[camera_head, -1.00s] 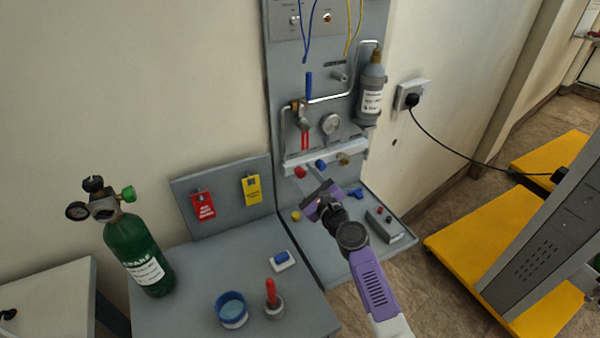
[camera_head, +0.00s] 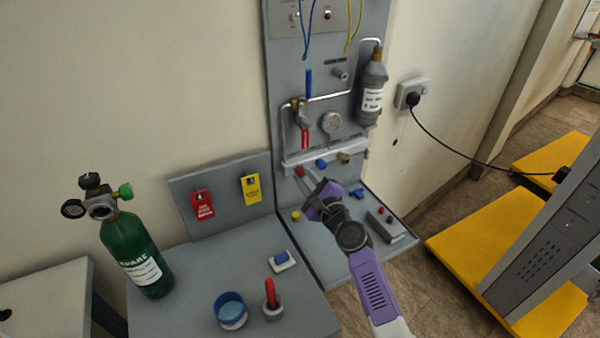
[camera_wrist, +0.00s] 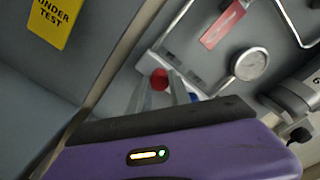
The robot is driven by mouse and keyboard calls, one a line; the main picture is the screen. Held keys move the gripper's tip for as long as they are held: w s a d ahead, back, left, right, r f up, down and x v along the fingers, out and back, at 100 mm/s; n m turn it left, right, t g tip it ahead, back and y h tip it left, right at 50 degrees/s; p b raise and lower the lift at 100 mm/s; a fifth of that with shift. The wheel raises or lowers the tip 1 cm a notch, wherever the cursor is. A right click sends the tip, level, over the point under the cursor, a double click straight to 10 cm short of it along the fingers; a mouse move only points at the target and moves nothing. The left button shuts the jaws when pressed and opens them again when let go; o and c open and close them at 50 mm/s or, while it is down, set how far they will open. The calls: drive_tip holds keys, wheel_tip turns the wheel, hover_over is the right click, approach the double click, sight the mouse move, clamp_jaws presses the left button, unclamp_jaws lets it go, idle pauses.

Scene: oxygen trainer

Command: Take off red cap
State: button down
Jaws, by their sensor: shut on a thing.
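The red cap (camera_head: 299,171) is at the left end of the pale rail (camera_head: 325,155) low on the grey panel. My gripper (camera_head: 304,175) reaches up to it from the lower right, and its fingers are closed on the cap. In the wrist view the red cap (camera_wrist: 159,79) shows between the two grey fingers of my gripper (camera_wrist: 160,88). I cannot tell whether the cap is still seated on its port, as the fingers hide part of the joint.
A blue cap (camera_head: 321,164) and a brass fitting (camera_head: 344,158) sit to the right on the same rail. A green cylinder (camera_head: 137,255) and blue bowl (camera_head: 231,312) stand on the left bench.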

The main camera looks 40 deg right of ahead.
drive_tip(key=shift+f+n+b, duration=0.2)
drive_tip(key=shift+n+b, duration=0.15)
drive_tip(key=shift+n, duration=0.45)
drive_tip(key=shift+r+n, duration=0.2)
drive_tip(key=shift+n, duration=0.5)
drive_tip(key=shift+f, duration=0.1)
drive_tip(key=n+b, duration=0.1)
drive_tip(key=n, duration=0.1)
drive_tip(key=shift+f+n+b, duration=0.1)
drive_tip(key=shift+n+b, duration=0.2)
drive_tip(key=shift+b, duration=0.1)
drive_tip(key=shift+r+n, duration=0.2)
drive_tip(key=shift+n, duration=0.2)
drive_tip(key=shift+f, duration=0.1)
drive_tip(key=shift+f+n+b, duration=0.1)
drive_tip(key=shift+n+b, duration=1)
drive_tip(key=shift+n, duration=0.7)
